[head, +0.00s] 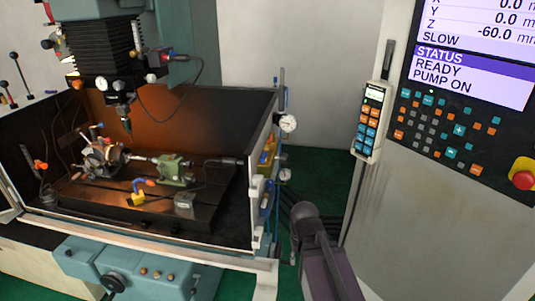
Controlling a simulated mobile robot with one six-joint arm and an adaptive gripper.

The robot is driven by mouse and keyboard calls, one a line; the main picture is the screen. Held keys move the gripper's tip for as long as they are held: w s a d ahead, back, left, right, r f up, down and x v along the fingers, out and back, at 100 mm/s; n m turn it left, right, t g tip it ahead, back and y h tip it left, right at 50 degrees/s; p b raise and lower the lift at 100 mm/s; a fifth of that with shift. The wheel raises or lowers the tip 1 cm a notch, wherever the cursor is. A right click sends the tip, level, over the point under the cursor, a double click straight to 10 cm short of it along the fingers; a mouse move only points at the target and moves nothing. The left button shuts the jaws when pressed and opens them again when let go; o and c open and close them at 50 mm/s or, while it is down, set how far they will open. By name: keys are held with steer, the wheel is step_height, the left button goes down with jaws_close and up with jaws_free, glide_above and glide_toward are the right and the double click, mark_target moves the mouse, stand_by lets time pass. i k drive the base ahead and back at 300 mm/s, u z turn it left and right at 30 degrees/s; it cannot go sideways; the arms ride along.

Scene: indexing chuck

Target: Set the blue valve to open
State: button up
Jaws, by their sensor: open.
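Blue parts (265,201) sit on the outer right side of the machine enclosure in the head view, small and seen nearly edge-on. They look like the blue valve, but I cannot make out its handle position or any open mark. A yellow part (267,157) sits above them, with a round gauge (288,123) near the top and a smaller gauge (286,174) lower down. My arm shows at the bottom, right of the enclosure and apart from the blue parts. My gripper's fingertips cannot be made out.
The enclosure (230,107) holds a chuck (102,156) and a green tailstock (174,170) on its table. A control panel (465,125) with a screen reading READY and PUMP ON stands at right, with a hanging pendant (371,122). Green floor (325,165) lies between.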

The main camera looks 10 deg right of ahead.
mark_target(264, 156)
steer(key=z, duration=0.4)
steer(key=k, duration=1.3)
steer(key=u, duration=0.35)
steer(key=i, duration=1)
steer(key=u, duration=0.05)
